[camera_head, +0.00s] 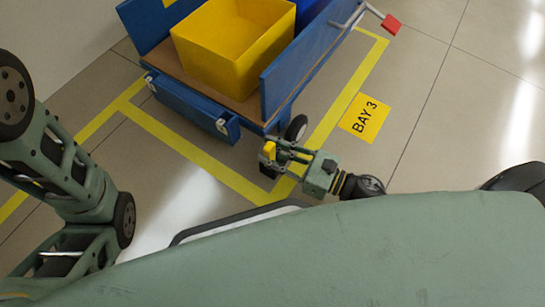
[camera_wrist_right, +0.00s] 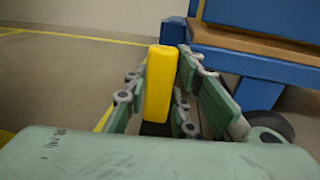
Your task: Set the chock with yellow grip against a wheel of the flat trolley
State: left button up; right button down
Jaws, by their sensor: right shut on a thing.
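The chock (camera_head: 268,171) is a dark block with a yellow grip (camera_head: 269,150). My right gripper (camera_head: 273,155) is shut on the yellow grip. In the right wrist view the grip (camera_wrist_right: 159,85) stands upright between the fingers, and a little of the dark block (camera_wrist_right: 156,129) shows below it. The flat trolley (camera_head: 312,60) is blue with a brown deck. One of its dark wheels (camera_head: 297,127) is just beyond the gripper, and a wheel shows at the right of the wrist view (camera_wrist_right: 273,123). I cannot tell whether the chock touches the wheel or floor.
A yellow bin (camera_head: 222,55) sits on the trolley deck. A red-ended handle (camera_head: 390,24) sticks out at its right. Yellow floor lines and a BAY 3 sign (camera_head: 364,117) surround it. Open tiled floor lies to the right.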

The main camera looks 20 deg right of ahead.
dwell(0.3)
jog(key=shift+f, duration=0.1)
jog(key=c, duration=1.5)
grip_release()
jog(key=shift+o, duration=0.2)
jog(key=shift+s, duration=0.1)
jog(key=p+v, duration=0.5)
jog(key=v, duration=0.7)
jog(key=shift+p, duration=0.4)
